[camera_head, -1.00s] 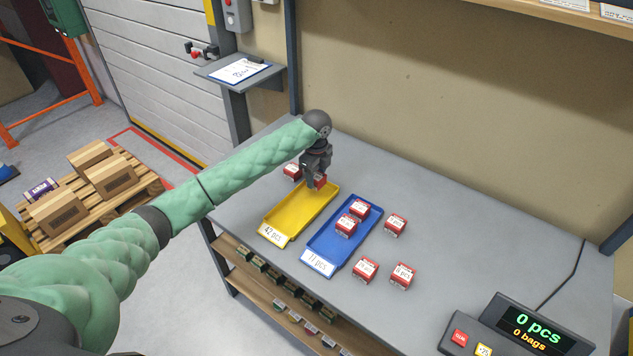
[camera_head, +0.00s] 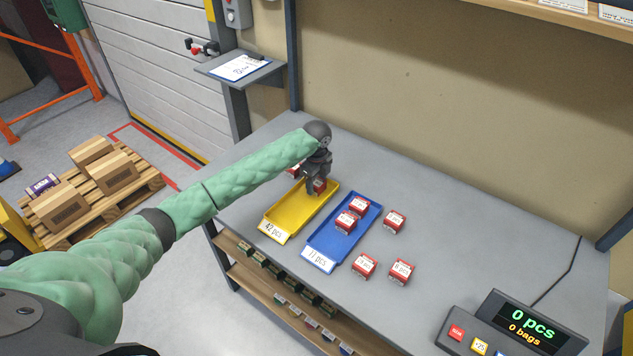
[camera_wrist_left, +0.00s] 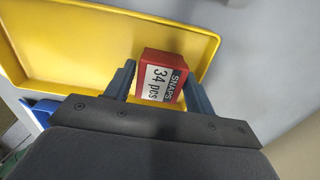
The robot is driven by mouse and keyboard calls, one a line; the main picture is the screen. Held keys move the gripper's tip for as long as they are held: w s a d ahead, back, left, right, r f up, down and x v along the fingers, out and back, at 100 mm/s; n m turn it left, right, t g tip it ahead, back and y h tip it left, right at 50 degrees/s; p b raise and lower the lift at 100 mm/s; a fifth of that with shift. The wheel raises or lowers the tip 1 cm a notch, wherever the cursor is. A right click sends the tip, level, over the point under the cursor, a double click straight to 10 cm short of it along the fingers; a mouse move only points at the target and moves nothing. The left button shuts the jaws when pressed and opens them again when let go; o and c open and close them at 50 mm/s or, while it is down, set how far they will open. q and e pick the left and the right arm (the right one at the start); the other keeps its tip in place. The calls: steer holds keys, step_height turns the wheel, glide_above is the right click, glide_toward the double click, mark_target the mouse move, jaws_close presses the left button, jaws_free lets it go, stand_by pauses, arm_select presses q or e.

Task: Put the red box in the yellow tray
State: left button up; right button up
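The red box (camera_head: 319,187), labelled "SNAPS 34 pcs" in the left wrist view (camera_wrist_left: 160,80), sits between the fingers of my left gripper (camera_head: 317,183). The gripper (camera_wrist_left: 160,75) appears shut on it. It is over the far end of the yellow tray (camera_head: 271,233), and the wrist view shows the yellow tray (camera_wrist_left: 90,45) behind it. I cannot tell whether the box touches the tray floor. The rest of the yellow tray looks empty. My right gripper is not in view.
A blue tray (camera_head: 319,257) beside the yellow one holds red boxes (camera_head: 346,221). More red boxes (camera_head: 394,221) stand to its right, and one (camera_head: 294,170) is partly hidden behind my gripper. A counter display (camera_head: 535,325) stands front right. The table's right middle is clear.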

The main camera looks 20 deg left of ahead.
mark_target(317, 181)
arm_select(q)
steer(key=shift+r, duration=0.1)
steer(key=shift+r, duration=0.2)
step_height(317, 181, up, 12)
steer(key=b, duration=0.4)
steer(key=shift+f, duration=0.15)
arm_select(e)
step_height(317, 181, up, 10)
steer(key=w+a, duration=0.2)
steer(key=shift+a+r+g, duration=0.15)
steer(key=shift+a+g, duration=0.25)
arm_select(q)
steer(key=shift+f, duration=0.1)
